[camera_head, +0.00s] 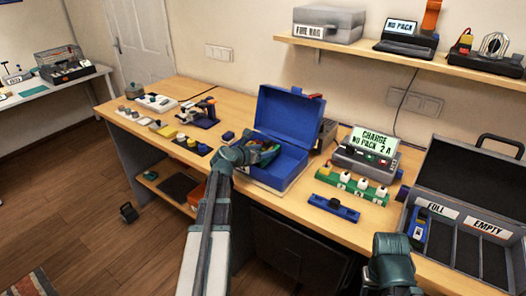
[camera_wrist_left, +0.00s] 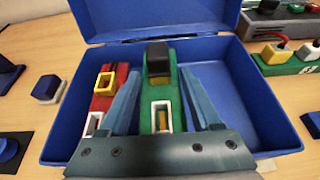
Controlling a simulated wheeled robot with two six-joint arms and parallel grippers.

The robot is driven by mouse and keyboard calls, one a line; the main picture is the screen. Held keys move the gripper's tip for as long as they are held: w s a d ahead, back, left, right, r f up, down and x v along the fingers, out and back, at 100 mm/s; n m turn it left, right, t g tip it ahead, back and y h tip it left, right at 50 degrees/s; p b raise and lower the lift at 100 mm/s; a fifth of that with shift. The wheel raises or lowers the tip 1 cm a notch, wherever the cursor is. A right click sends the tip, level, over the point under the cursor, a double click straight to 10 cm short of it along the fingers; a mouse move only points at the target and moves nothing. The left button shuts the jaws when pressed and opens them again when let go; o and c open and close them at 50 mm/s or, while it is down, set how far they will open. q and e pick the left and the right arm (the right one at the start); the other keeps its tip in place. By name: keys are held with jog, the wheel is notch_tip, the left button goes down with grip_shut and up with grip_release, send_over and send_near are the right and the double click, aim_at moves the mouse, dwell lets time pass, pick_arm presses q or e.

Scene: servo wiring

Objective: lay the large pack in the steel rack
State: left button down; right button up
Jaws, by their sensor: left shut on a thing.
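A green pack (camera_wrist_left: 160,88) with a black block on top and a white-framed slot stands in the open blue case (camera_wrist_left: 225,75). It looks larger than the red pack (camera_wrist_left: 105,95) with a yellow connector to its left. My left gripper (camera_wrist_left: 160,105) reaches down into the case with its fingers on either side of the green pack, shut on it. In the head view my left gripper (camera_head: 258,155) hides most of the pack. My right gripper (camera_head: 393,255) is at lower right, its fingertips not clear. A wire-sided metal rack (camera_head: 62,62) stands on the far left table; I cannot tell if it is the steel rack.
The blue case's lid (camera_head: 290,115) stands open behind. A charger (camera_head: 367,155) and green board (camera_head: 350,185) are to its right. A divided case (camera_head: 470,215) marked FULL and EMPTY is at far right. Small parts crowd the bench's left; its front edge is partly bare.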

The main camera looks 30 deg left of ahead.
pick_arm(q)
notch_tip(320, 180, up, 8)
jog(key=p, duration=0.6)
jog(key=shift+f+p, duration=0.15)
jog(key=shift+p, duration=0.15)
jog(key=shift+f, duration=0.15)
notch_tip(320, 180, down, 10)
jog(key=b, duration=0.9)
jog(key=shift+r+b, duration=0.25)
jog(key=shift+b, duration=0.1)
jog(key=shift+f, duration=0.1)
jog(key=c, duration=0.5)
grip_release()
jog(key=shift+f, duration=0.15)
jog(key=shift+c, duration=0.2)
jog(key=o, duration=0.4)
jog(key=shift+o, duration=0.2)
